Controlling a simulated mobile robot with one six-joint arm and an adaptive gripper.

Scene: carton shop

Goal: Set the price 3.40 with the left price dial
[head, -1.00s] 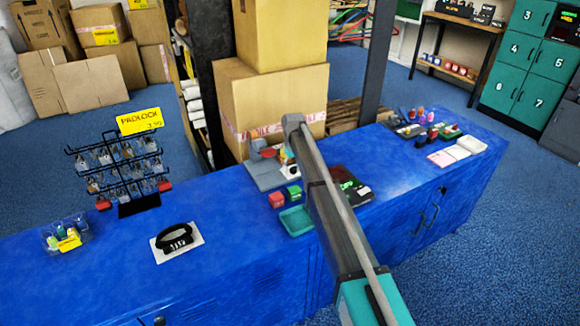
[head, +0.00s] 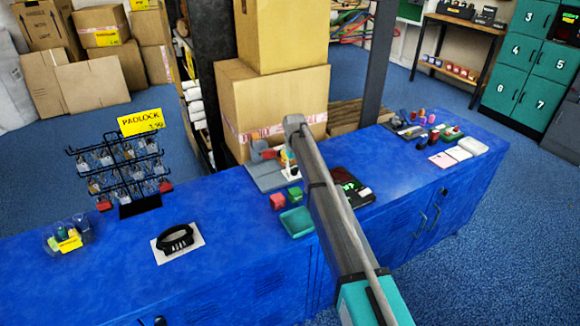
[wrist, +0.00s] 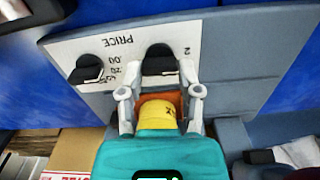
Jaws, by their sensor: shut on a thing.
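The white price panel (wrist: 90,48) shows upside down in the wrist view, with the word PRICE and two black dials. The dial at the picture's right (wrist: 158,58), beside a figure 2, is the left price dial when the lettering is read upright. The other dial (wrist: 88,69) has small figures around it, including .00. My gripper (wrist: 161,72) is shut on the left price dial, with a fingertip on each side. The dial's pointer and exact setting are hard to make out. In the head view my arm hides most of the panel and the dials.

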